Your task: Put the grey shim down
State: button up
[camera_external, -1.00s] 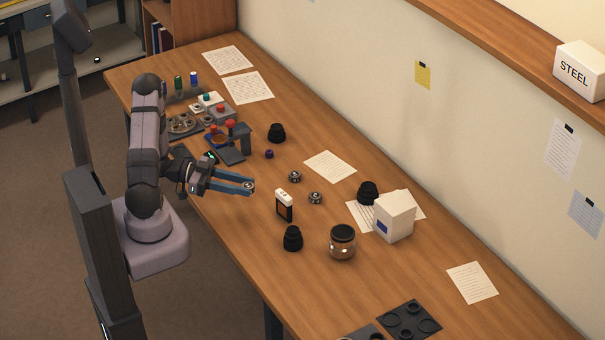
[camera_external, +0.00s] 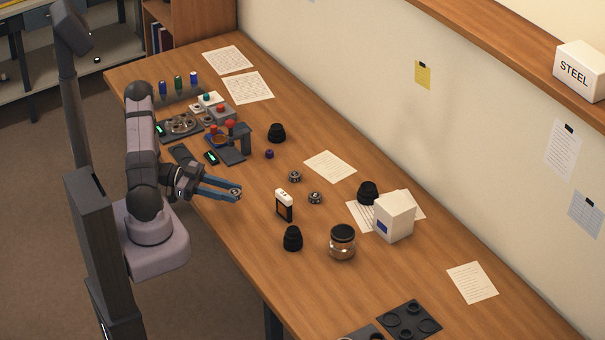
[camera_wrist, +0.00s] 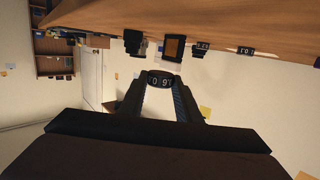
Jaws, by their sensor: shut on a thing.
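My gripper (camera_external: 235,192) is shut on a small ring-shaped grey shim (camera_external: 237,191), held at the fingertips near the table's front edge. In the wrist view, the shim (camera_wrist: 160,80) sits between my two fingertips with a dark numbered label facing the camera, tilted and hard to read. It looks clear of the wooden table (camera_external: 250,250); the exact height cannot be told.
A black-and-white device (camera_external: 284,206) stands upright right of my gripper. Black lens pieces (camera_external: 292,239), a dark-lidded jar (camera_external: 342,243) and a white box (camera_external: 394,217) stand farther right. A stand with a red knob (camera_external: 230,143) is behind. Bare wood lies between gripper and device.

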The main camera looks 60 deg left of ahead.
aim_at(209, 210)
jog(key=shift+f, duration=1.5)
jog(key=shift+f, duration=0.1)
jog(key=shift+f+p, duration=0.35)
jog(key=shift+f, duration=1.4)
jog(key=shift+f, duration=0.25)
jog(key=o, duration=1.1)
jog(key=shift+c, duration=0.2)
jog(key=shift+b, duration=0.3)
jog(key=b+v, duration=0.2)
jog(key=v, duration=0.4)
jog(key=shift+a+f, duration=0.1)
jog(key=shift+f, duration=0.1)
jog(key=shift+o, duration=0.5)
jog(key=shift+s+a+r, duration=0.2)
jog(key=shift+s+a, duration=0.2)
jog(key=shift+s, duration=0.05)
